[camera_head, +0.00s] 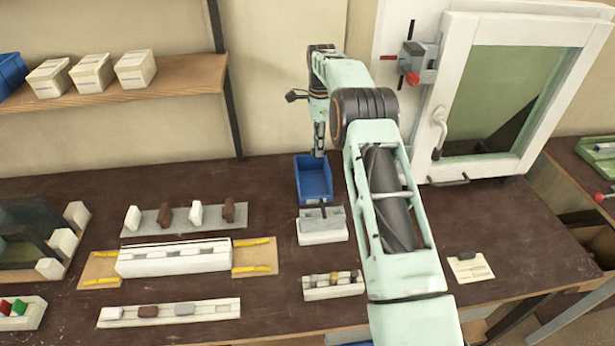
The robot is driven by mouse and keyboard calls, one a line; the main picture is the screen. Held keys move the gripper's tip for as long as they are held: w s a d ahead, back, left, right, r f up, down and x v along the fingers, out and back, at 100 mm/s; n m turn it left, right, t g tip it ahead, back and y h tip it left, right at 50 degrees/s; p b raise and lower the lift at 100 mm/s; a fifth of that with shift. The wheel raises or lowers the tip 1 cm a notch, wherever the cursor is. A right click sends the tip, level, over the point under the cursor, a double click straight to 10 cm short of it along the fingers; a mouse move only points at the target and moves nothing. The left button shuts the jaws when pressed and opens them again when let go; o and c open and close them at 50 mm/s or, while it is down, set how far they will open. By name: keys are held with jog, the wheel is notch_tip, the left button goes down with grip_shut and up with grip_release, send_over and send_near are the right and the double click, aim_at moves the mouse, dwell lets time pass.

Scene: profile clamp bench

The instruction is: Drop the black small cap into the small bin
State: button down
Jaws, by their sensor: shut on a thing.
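The small bin is a blue open-topped box (313,190) on the dark bench, near the back and left of my arm. My gripper (319,153) points down over the back part of the bin, its tips close to the rear rim. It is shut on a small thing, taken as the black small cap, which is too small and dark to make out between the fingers. I cannot tell the exact height of the tips above the bin.
A grey-white fixture (322,230) stands just in front of the bin. A white profile (175,258) and a rail with upright white and brown pieces (185,218) lie to the left. A framed window (510,90) stands behind right. Bench right of my arm is mostly clear.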

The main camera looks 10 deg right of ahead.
jog(key=shift+s+f, duration=0.1)
jog(key=shift+f, duration=0.6)
notch_tip(320, 180, down, 4)
jog(key=shift+f+b, duration=0.2)
jog(key=shift+b, duration=0.45)
jog(key=c, duration=1.7)
grip_release()
jog(key=shift+c, duration=0.2)
jog(key=shift+r, duration=0.1)
notch_tip(320, 180, up, 12)
jog(key=shift+f, duration=0.1)
